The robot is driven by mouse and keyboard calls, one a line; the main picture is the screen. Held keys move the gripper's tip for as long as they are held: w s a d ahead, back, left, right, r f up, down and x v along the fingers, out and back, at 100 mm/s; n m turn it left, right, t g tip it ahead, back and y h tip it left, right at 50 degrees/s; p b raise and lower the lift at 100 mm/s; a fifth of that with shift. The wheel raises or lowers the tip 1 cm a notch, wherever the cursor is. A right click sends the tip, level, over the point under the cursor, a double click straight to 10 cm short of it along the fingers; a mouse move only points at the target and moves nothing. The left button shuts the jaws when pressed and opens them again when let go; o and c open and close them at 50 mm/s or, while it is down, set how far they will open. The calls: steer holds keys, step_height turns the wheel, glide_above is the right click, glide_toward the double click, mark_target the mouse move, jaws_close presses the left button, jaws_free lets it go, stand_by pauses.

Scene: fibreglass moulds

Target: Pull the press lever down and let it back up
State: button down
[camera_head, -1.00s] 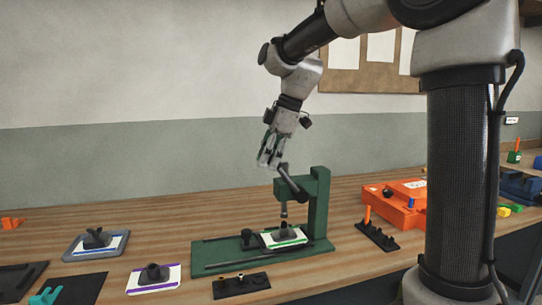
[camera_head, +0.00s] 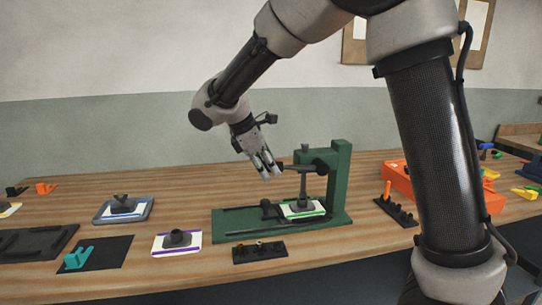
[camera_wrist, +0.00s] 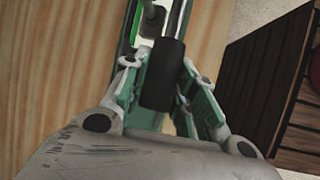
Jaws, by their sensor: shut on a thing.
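The green press (camera_head: 338,192) stands on the wooden bench, with a white, green-edged card and a dark part (camera_head: 303,207) on its base. Its ram (camera_head: 303,180) is down and reaches the dark part. The dark press lever (camera_head: 307,167) lies about level, pointing left from the press head. My gripper (camera_head: 268,174) is at the lever's left end. In the wrist view, the lever's black grip (camera_wrist: 163,75) lies between the green-padded fingers (camera_wrist: 163,98), which are shut on it.
A dark block with small parts (camera_head: 259,252) lies in front of the press. A purple-edged card with a dark part (camera_head: 177,242) and a blue-grey tray (camera_head: 99,219) are to the left. An orange case (camera_head: 397,177) and a dark rack (camera_head: 402,215) are to the right.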

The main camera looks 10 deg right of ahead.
steer(key=shift+s+f+h, duration=0.1)
steer(key=shift+f+h, duration=0.7)
steer(key=shift+f, duration=0.4)
steer(key=shift+f, duration=0.1)
steer(key=c, duration=1.1)
jaws_free()
steer(key=shift+c, duration=0.2)
steer(key=shift+a+r, duration=0.15)
steer(key=shift+r, duration=0.15)
steer(key=v, duration=1.1)
steer(key=shift+a+r, duration=0.2)
